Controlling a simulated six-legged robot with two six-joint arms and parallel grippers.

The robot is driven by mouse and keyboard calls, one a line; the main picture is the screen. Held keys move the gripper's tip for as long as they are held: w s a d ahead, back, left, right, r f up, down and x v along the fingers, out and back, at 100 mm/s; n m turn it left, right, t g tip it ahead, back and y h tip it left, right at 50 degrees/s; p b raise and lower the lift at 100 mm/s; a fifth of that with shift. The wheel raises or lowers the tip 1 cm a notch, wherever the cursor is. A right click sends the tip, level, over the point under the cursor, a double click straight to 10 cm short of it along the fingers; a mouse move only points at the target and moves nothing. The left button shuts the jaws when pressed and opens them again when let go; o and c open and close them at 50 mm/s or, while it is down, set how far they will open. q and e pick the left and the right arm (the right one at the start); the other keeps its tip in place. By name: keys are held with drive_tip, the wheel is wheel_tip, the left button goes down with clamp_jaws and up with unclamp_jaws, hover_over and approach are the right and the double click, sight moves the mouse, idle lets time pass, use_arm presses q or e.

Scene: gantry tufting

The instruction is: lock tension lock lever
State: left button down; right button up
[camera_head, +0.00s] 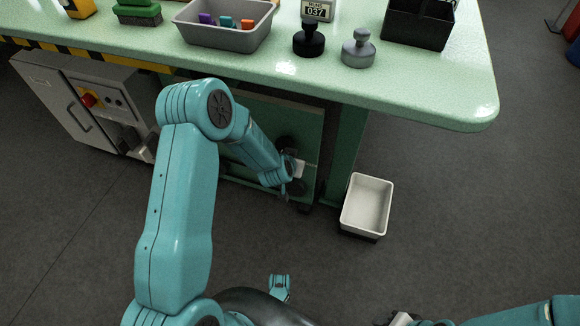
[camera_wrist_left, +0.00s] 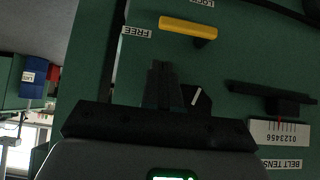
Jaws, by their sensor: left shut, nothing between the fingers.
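The yellow lever (camera_wrist_left: 188,28) is on a green panel in the left wrist view. It lies nearly crosswise in that view, its left end near the FREE label (camera_wrist_left: 137,32). The LOCK label (camera_wrist_left: 201,3) is above it, cut by the top edge. My left gripper (camera_wrist_left: 163,82) is shut and empty, its fingertips below the lever and apart from it in the picture. In the head view my left gripper (camera_head: 296,188) is low under the table, small and dark. My right gripper (camera_head: 390,322) is barely in view at the bottom edge; its fingers cannot be made out.
Beside the fingers are a black knob (camera_wrist_left: 196,98) with a white pointer, a dark bar (camera_wrist_left: 265,92) and a numbered scale (camera_wrist_left: 280,133).

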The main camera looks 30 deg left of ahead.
use_arm(q)
drive_tip(key=f, duration=0.1)
drive_tip(key=f+b, duration=0.1)
drive_tip(key=f, duration=0.2)
drive_tip(key=shift+w+a+f+b, duration=0.1)
drive_tip(key=shift+w+f+b, duration=0.15)
drive_tip(key=shift+b, duration=0.15)
drive_tip(key=shift+f, duration=0.2)
